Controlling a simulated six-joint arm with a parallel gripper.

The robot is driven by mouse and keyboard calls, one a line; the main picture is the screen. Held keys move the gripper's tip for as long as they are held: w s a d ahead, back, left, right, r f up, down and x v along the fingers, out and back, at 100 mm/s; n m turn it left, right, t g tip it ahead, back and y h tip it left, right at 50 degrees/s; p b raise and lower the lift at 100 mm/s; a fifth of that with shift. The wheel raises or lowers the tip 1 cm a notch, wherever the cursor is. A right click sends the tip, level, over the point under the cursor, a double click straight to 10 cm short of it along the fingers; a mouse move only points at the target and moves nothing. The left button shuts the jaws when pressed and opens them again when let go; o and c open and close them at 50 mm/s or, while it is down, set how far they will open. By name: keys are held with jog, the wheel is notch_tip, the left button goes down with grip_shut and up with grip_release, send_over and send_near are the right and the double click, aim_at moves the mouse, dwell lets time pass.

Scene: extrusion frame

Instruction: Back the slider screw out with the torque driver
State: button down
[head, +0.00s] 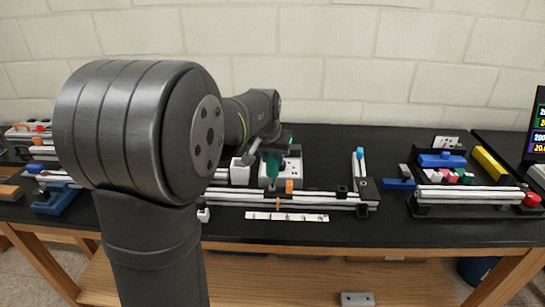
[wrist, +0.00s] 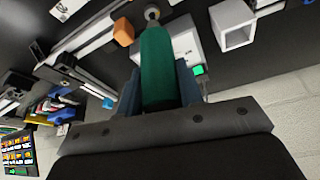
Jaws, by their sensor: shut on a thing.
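My gripper (wrist: 158,88) is shut on the green handle of the torque driver (wrist: 158,62), with one blue-grey finger on each side. The driver's far end reaches a round grey metal part (wrist: 152,13) near the top of the wrist view; I cannot tell whether its bit sits in a screw. In the head view the green driver (head: 272,165) points down behind the front rail (head: 310,199). An orange slider block (head: 289,186) is on the rail just right of it, and shows in the wrist view (wrist: 124,32). The slider screw itself cannot be made out.
A white box (wrist: 186,45) with a green-lit display stands close beside the driver. A white hollow block (head: 240,171) is just left of it. A white marked strip (head: 287,217) lies in front of the rail. Another rail fixture (head: 468,195) stands at right.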

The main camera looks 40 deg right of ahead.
jog(key=shift+r, duration=1.55)
jog(key=shift+r, duration=1.45)
